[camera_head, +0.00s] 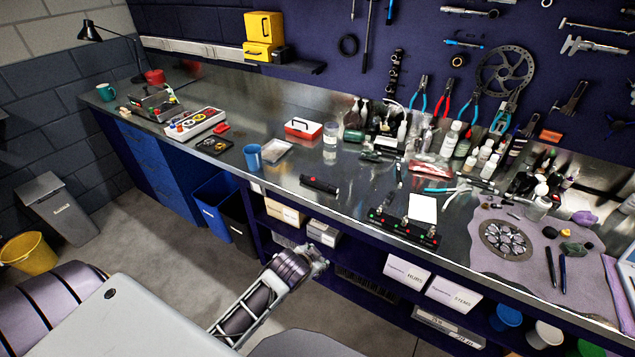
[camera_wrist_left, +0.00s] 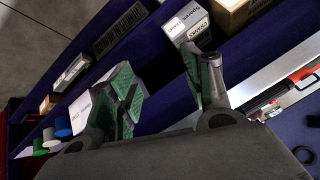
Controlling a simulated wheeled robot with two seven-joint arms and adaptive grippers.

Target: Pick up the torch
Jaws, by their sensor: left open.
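The torch (camera_head: 319,184) appears to be the short black cylinder lying on its side near the front edge of the metal bench (camera_head: 290,205), about mid-bench. My left gripper (camera_head: 318,262) is in front of the bench, below and apart from the torch. In the left wrist view my left gripper (camera_wrist_left: 166,82) has its two green-padded fingers spread with nothing between them. My right gripper is not in view.
A blue mug (camera_head: 252,157) and a small tray (camera_head: 277,151) lie left of the torch. A black strip with coloured lights (camera_head: 403,228) lies to its right. Shelves with labelled boxes (camera_head: 323,232) are under the bench, close to my left gripper. Bottles and tools crowd the bench's back right.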

